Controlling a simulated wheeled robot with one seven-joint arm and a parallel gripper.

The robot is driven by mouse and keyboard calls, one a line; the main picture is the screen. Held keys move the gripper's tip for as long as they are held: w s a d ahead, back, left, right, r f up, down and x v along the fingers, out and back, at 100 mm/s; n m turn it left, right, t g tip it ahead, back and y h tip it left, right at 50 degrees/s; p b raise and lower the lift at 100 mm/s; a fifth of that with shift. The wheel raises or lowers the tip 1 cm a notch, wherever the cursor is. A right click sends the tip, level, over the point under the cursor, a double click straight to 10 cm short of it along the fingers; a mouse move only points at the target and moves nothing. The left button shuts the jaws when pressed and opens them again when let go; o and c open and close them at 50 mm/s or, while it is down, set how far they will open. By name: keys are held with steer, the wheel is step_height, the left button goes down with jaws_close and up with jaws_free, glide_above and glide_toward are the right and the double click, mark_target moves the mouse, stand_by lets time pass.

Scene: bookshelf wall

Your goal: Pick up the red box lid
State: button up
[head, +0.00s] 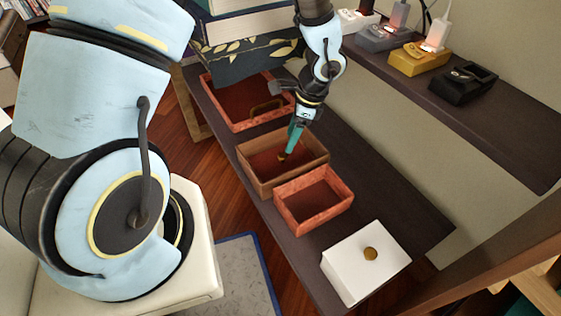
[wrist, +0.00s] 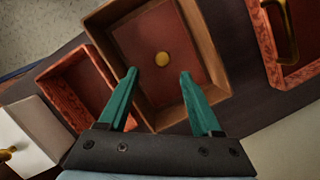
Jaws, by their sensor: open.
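The red box lid (wrist: 150,35) is a flat reddish panel with a round gold knob (wrist: 162,59). It lies inside the brown wooden box (wrist: 216,50), below its rim. In the head view the lid (head: 262,164) is partly covered by my gripper. My gripper (wrist: 158,73) is open and empty, with teal fingers pointing at the lid. In the wrist view the knob appears between and just beyond the fingertips. In the head view my gripper (head: 288,152) reaches down over the brown box (head: 262,187). Contact with the knob cannot be told.
An open, empty red box (head: 313,222) stands beside the brown box. A white box (head: 357,282) with a gold knob is nearer. A red tray with a handle (head: 240,126) and books (head: 240,62) are behind. A shelf with chargers (head: 430,65) runs along the right wall.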

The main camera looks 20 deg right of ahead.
mark_target(283, 155)
steer(key=b+x, duration=0.1)
steer(key=x, duration=0.6)
steer(key=shift+w+d+f+b, duration=0.1)
steer(key=shift+w+f+b, duration=0.15)
steer(key=shift+f+b, duration=0.2)
jaws_close()
